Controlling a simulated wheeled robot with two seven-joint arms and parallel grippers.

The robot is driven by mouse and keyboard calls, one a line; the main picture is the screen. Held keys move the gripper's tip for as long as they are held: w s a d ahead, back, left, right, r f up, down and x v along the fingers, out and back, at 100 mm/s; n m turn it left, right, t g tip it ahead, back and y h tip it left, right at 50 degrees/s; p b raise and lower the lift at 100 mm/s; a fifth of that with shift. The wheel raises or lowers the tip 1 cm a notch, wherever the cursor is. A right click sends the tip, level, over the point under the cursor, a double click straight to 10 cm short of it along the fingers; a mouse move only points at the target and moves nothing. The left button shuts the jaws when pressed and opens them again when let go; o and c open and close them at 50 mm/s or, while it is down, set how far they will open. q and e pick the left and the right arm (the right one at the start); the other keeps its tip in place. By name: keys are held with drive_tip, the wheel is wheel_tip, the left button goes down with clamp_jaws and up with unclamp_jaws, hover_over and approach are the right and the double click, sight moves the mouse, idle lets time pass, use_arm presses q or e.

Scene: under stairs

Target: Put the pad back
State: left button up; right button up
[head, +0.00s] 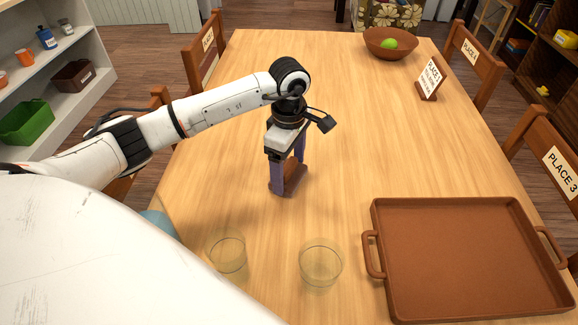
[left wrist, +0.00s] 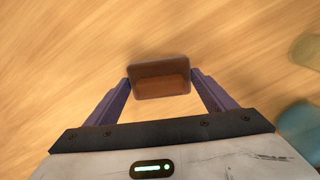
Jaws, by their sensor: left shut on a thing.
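My left gripper (head: 290,178) points straight down over the middle of the wooden table and is shut on a small brown block-like thing (left wrist: 160,82). I take it to be the pad, but cannot tell for sure. In the left wrist view it sits between the two purple fingertips, with a darker rim around a lighter brown face. In the head view the fingers hide part of it (head: 295,180). It is at or just above the tabletop; I cannot tell which. My right gripper is not in view.
A brown tray (head: 382,275) with handles lies at the right front. Two clear glasses (head: 228,256) (head: 321,264) stand in front, near a partly hidden teal thing (head: 157,222). A bowl (head: 390,48) and a sign (head: 430,78) stand farther back. The table's middle is clear.

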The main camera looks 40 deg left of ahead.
sight(289, 166)
use_arm(q)
drive_tip(key=shift+f, duration=0.15)
drive_tip(key=o, duration=1)
wheel_tip(289, 166, up, 12)
drive_tip(key=shift+r, duration=0.25)
